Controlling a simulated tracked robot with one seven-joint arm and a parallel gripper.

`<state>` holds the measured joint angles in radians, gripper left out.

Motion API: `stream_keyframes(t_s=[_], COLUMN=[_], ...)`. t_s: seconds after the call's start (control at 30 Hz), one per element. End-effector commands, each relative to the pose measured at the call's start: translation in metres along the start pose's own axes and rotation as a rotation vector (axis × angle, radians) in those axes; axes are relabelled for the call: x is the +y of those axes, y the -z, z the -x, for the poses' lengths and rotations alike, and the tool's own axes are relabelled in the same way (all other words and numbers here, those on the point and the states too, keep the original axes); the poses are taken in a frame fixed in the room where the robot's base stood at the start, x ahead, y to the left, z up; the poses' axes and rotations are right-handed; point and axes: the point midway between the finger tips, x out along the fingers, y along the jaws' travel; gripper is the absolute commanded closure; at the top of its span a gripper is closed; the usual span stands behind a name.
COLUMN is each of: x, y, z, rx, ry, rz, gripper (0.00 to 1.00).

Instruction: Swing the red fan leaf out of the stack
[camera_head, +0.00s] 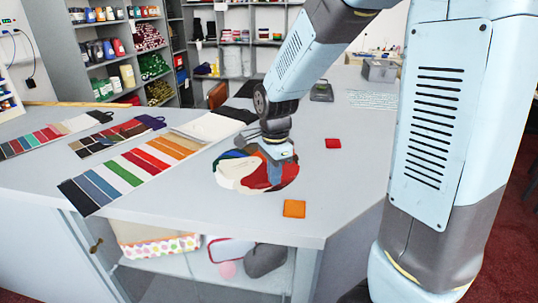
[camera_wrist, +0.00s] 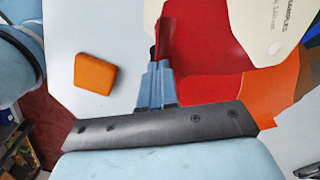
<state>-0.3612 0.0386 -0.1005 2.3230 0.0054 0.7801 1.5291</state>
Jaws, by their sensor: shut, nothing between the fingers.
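The fan of coloured leaves lies on the grey counter in the head view, with a cream leaf (camera_head: 235,172) at its left. The red leaf (camera_head: 287,175) shows under and beside my gripper (camera_head: 273,177). In the wrist view the red leaf (camera_wrist: 207,50) spreads right of my gripper (camera_wrist: 158,62), partly under a cream leaf with print (camera_wrist: 262,40). An orange leaf (camera_wrist: 262,100) shows at its right. My blue fingers are shut together at the leaf's left edge, with a narrow dark and red piece at their tips. I cannot tell whether they touch the leaf.
An orange square (camera_head: 294,208) lies near the counter's front edge; it also shows in the wrist view (camera_wrist: 95,73). A red square (camera_head: 333,143) lies behind right. Colour swatch strips (camera_head: 123,175) lie to the left. The counter (camera_head: 345,190) right of the fan is mostly clear.

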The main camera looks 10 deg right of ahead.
Motion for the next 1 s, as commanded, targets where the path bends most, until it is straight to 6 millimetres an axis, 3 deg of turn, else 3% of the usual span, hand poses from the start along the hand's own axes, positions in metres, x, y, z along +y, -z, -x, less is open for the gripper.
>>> stream_keyframes(t_s=[1.0], x=[0.002], y=[0.002], z=[0.011], rx=[0.000], ry=[0.001], rz=[-0.035], gripper=[1.00])
